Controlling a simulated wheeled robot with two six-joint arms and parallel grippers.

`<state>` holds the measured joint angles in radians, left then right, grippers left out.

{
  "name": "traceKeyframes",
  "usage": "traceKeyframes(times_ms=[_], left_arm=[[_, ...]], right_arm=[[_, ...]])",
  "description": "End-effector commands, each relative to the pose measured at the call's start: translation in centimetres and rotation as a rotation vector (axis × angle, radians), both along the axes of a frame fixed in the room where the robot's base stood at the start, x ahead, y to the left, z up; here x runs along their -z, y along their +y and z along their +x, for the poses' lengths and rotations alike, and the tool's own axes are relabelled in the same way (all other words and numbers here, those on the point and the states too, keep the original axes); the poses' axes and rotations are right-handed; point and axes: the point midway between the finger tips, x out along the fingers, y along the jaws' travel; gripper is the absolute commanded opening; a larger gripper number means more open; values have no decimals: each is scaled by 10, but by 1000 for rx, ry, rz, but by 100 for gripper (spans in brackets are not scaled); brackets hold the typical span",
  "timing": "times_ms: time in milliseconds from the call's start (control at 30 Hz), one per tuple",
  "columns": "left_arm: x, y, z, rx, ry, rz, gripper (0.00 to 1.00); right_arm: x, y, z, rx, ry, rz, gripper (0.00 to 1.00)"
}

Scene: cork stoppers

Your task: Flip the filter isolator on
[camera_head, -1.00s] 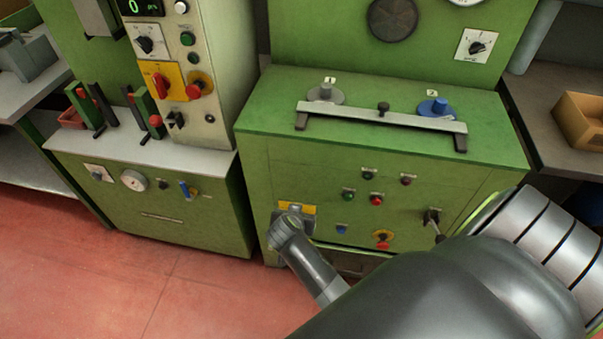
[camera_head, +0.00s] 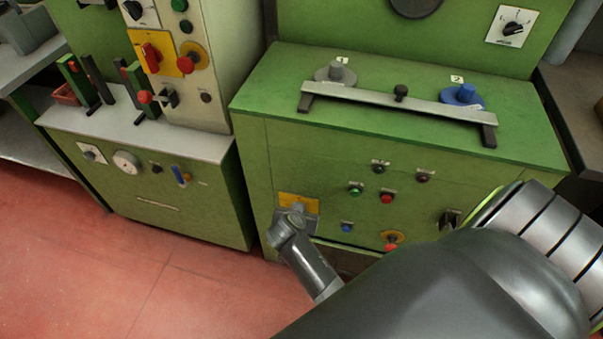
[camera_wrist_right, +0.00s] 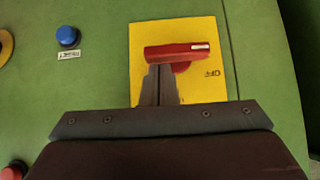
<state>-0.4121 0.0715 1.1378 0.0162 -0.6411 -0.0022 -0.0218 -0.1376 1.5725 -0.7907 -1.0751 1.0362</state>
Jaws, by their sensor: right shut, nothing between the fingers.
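The isolator in front of my right gripper has a yellow plate (camera_head: 312,206) low on the left of the green cabinet's front. In the right wrist view its yellow plate (camera_wrist_right: 205,85) carries a red handle (camera_wrist_right: 180,52) lying crosswise, with a white mark at its right end. An upside-down label, seemingly "OFF", is beside it. My right gripper (camera_head: 296,212) is shut and empty. In the wrist view its fingertips (camera_wrist_right: 160,70) overlap the handle's lower left edge; I cannot tell whether they touch. The gripper hides the handle in the head view. My left gripper is not in view.
A blue button (camera_head: 347,228) and a red knob on yellow (camera_head: 392,242) sit right of the isolator. A black handle (camera_head: 449,218) is near my right arm. Another red switch on yellow (camera_head: 151,52) is on the left machine. Red floor (camera_head: 120,270) lies open at left.

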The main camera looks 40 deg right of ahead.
Motion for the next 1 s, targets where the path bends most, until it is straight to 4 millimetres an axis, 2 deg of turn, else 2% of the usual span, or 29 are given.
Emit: traceKeyframes(times_ms=[1000], left_arm=[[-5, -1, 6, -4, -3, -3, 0]], right_arm=[[3, -2, -2, 0, -67, 57, 0]])
